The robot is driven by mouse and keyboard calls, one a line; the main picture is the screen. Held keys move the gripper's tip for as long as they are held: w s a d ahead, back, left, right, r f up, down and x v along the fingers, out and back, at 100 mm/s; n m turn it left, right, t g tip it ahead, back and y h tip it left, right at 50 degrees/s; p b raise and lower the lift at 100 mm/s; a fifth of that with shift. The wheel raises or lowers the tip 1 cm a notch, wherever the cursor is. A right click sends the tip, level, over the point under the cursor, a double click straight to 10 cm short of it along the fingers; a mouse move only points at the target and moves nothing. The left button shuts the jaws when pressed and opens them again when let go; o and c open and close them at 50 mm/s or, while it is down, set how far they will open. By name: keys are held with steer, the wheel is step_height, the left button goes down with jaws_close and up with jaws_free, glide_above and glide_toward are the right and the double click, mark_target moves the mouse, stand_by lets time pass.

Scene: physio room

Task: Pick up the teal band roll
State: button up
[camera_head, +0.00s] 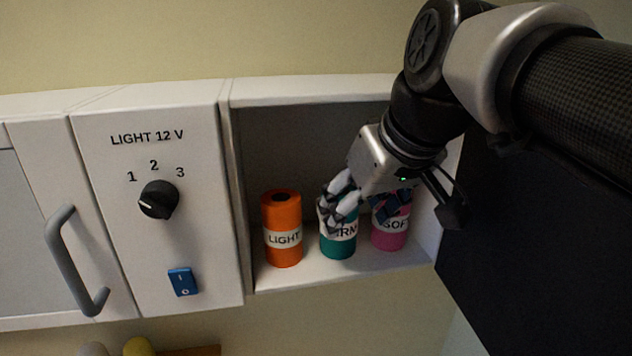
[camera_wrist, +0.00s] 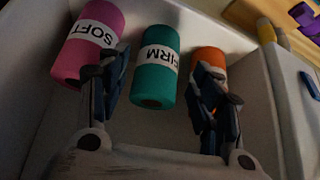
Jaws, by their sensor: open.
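The teal band roll (camera_head: 338,243), with a white label, stands upright on the open shelf between the orange and pink rolls. In the wrist view the teal roll (camera_wrist: 154,84) reads FIRM and lies between my two spread fingers, a little beyond their tips. My gripper (camera_head: 359,211) is open and empty, in front of the teal and pink rolls. It hides the upper part of the teal roll in the head view. In the wrist view my gripper (camera_wrist: 160,90) has one finger near the pink roll and the other over the orange roll.
An orange roll (camera_head: 283,215) marked LIGHT stands left of the teal one; a pink roll (camera_head: 390,237) marked SOFT stands right. The cubby's side walls and top enclose them. Left is a panel (camera_head: 205,220) with a black knob (camera_head: 159,200), a blue switch (camera_head: 183,281) and a door handle (camera_head: 72,260).

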mark_target(342, 247)
steer(key=w, duration=0.1)
steer(key=w+a, duration=0.1)
steer(key=shift+w+f+p, duration=0.2)
steer(key=shift+w+p, duration=0.1)
steer(key=x, duration=0.4)
steer(key=shift+w+a+f, duration=0.1)
steer(key=shift+w+f, duration=0.1)
steer(key=shift+f, duration=0.05)
steer(key=shift+s, duration=0.1)
steer(key=shift+r, duration=0.1)
steer(key=c, duration=1.1)
steer(key=shift+o, duration=0.2)
